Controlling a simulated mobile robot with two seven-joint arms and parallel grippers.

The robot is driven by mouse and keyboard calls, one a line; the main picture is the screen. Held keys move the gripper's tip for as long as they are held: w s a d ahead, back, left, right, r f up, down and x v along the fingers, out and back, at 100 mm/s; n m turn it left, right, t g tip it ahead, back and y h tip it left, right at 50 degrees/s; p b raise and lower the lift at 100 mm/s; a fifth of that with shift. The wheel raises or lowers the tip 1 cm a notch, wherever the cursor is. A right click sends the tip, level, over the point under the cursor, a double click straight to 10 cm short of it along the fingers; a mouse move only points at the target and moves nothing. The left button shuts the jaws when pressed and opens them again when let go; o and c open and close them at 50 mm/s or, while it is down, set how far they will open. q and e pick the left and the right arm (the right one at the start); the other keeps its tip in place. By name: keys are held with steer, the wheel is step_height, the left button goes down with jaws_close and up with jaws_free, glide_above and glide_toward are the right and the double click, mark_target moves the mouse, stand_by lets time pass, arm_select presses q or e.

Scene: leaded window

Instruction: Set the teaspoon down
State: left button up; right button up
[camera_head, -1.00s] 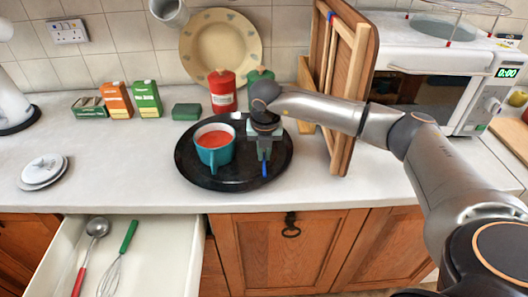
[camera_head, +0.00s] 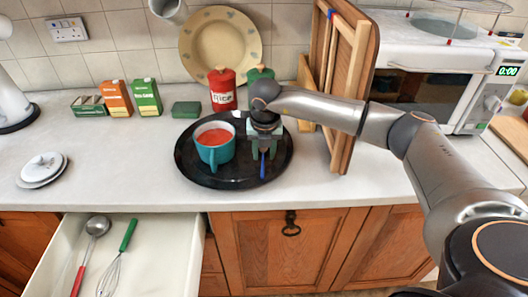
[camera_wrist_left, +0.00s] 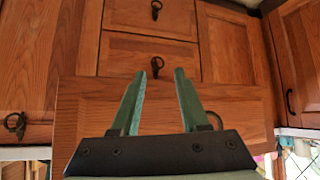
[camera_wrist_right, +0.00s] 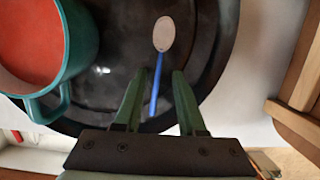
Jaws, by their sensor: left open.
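The teaspoon (camera_wrist_right: 156,75) has a blue handle and a pale oval bowl. It lies on the black round tray (camera_head: 205,173), right of a teal mug (camera_head: 215,154) with orange-red contents. My right gripper (camera_wrist_right: 157,76) is open above the tray, its fingers apart on either side of the handle with gaps showing. In the head view the blue handle (camera_head: 262,170) shows below the right gripper (camera_head: 265,154); the bowl is hidden there. My left gripper (camera_wrist_left: 160,74) is open and empty, in front of wooden drawer fronts, and is not in the head view.
Red (camera_head: 222,92) and green (camera_head: 260,75) canisters stand behind the tray. An open drawer (camera_head: 165,260) holds a ladle and whisk. The counter left of the tray is mostly clear.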

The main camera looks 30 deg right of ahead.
mark_target(264, 168)
steer(key=b+v, duration=0.2)
steer(key=v, duration=1)
steer(key=s+a+f+n+g+y, duration=0.1)
steer(key=s+a+f+y, duration=0.15)
steer(key=a, duration=0.45)
steer(key=s+a+f+n+g+y, duration=0.1)
steer(key=s+a+f+n+y, duration=0.2)
steer(key=a, duration=0.4)
steer(key=s+a+f+g+y, duration=0.1)
steer(key=a+f+y, duration=0.25)
steer(key=a, duration=0.45)
steer(key=s+a+r+m+t+y, duration=0.3)
steer(key=a+r+m+y, duration=0.15)
steer(key=a+y, duration=0.6)
steer(key=w+d+f+m+t+h, duration=0.2)
steer(key=d+f+m+t+h, duration=1.1)
steer(key=m, duration=0.9)
steer(key=s+d+f+m+g+h, duration=0.1)
steer(key=s+d+f+m+g, duration=0.1)
steer(key=s+f, duration=0.5)
steer(key=s+d+f+m+g+h, duration=0.2)
steer(key=s+f+m+g, duration=0.1)
steer(key=s+f, duration=0.5)
step_height(264, 168, down, 3)
steer(key=shift+d+r+g, duration=0.2)
steer(key=shift+d+g, duration=0.15)
steer(key=shift+g, duration=0.15)
